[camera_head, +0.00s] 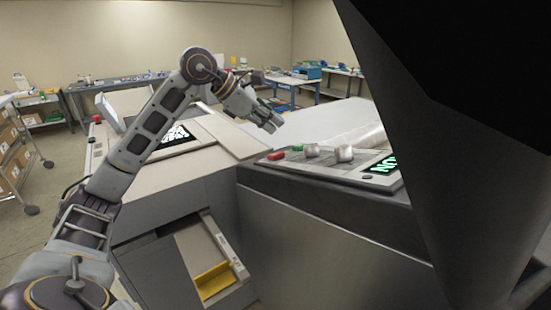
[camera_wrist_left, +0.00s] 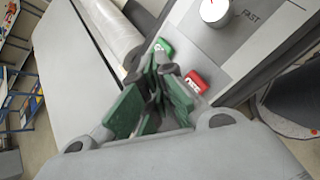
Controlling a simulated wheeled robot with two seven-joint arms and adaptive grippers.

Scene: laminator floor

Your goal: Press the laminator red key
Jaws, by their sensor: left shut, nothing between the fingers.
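The laminator's red key (camera_head: 276,156) sits at the left end of the sloped control panel (camera_head: 330,172). In the left wrist view the red key (camera_wrist_left: 197,82) lies just right of the fingertips. A green key (camera_head: 297,148) is beside it; it also shows in the left wrist view (camera_wrist_left: 162,47). My left gripper (camera_head: 272,122) is shut and empty, above and slightly left of the red key in the head view, with a visible gap. In the left wrist view its green-padded fingers (camera_wrist_left: 158,68) point toward the panel near both keys. My right gripper is not seen.
Silver knobs (camera_head: 344,153) and a lit green display (camera_head: 383,164) are on the same panel. A pale roller (camera_head: 358,138) lies behind it. Another machine section with a screen (camera_head: 174,138) stands left. A large dark shape blocks the right side.

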